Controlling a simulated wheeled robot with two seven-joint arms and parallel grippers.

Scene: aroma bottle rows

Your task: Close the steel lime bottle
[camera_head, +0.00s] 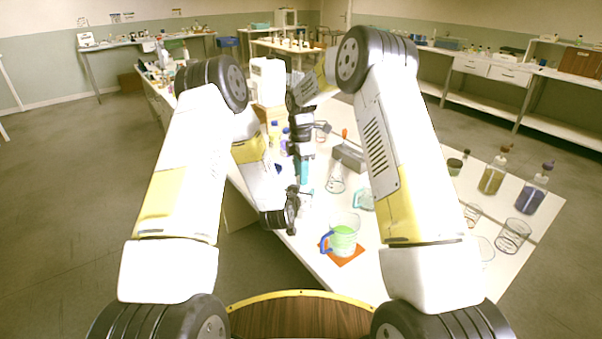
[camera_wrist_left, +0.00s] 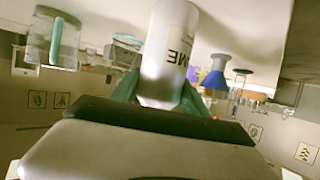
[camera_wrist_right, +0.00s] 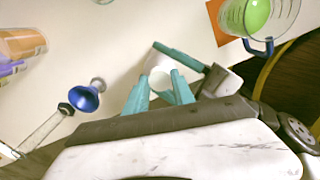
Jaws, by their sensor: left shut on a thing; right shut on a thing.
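The steel lime bottle (camera_wrist_left: 170,45) is a pale grey cylinder with dark letters ending in "ME", seen upside down in the left wrist view. My left gripper (camera_wrist_left: 155,92) is shut on it, with green fingers at its sides. My right gripper (camera_head: 304,172) points down just above the left gripper (camera_head: 304,191) in the head view. In the right wrist view its teal fingers (camera_wrist_right: 160,97) are shut on a small white round piece (camera_wrist_right: 160,78), apparently the cap. The left gripper's teal finger shows just beyond it. Whether the cap touches the bottle's mouth is hidden.
A beaker of green liquid (camera_head: 343,238) stands on an orange mat (camera_head: 345,259) near the front edge. A blue-based glass piece (camera_wrist_right: 84,98) lies near the right gripper. Brown and blue bottles (camera_head: 531,196) and empty beakers (camera_head: 513,236) stand at the right.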

